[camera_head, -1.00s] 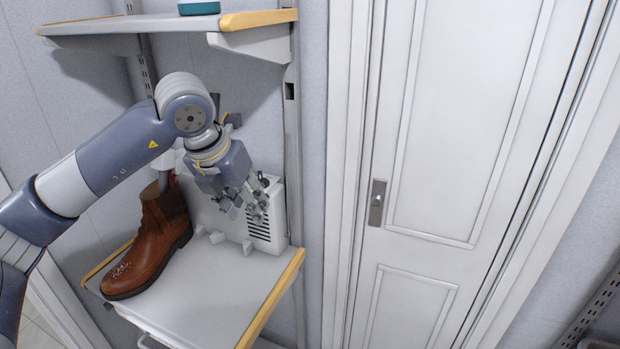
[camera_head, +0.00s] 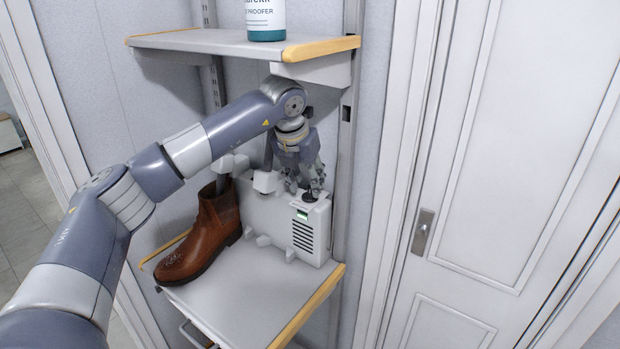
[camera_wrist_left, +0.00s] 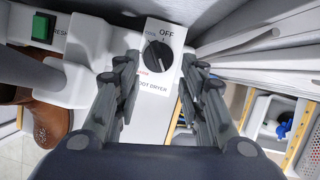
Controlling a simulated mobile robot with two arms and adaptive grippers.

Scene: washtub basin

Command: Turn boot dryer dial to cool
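The white boot dryer (camera_head: 272,218) stands upright on the lower shelf. Its black dial (camera_wrist_left: 158,57) sits on a white label plate in the left wrist view, with OFF above, COOL at upper left, a red marking at lower left and BOOT DRYER below. I cannot tell exactly which mark the dial points to. My left gripper (camera_head: 305,188) reaches down over the dryer's top right end. In the left wrist view its fingers are apart, one on each side of the dial, with no clear contact visible. My right gripper is not in view.
A brown boot (camera_head: 207,238) stands beside the dryer. The upper shelf (camera_head: 235,43) carries a bottle (camera_head: 266,20) above my left arm. A green button (camera_wrist_left: 41,28) is on the dryer's top. The shelf post stands close right of the gripper. The lower shelf's front (camera_head: 235,300) is clear.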

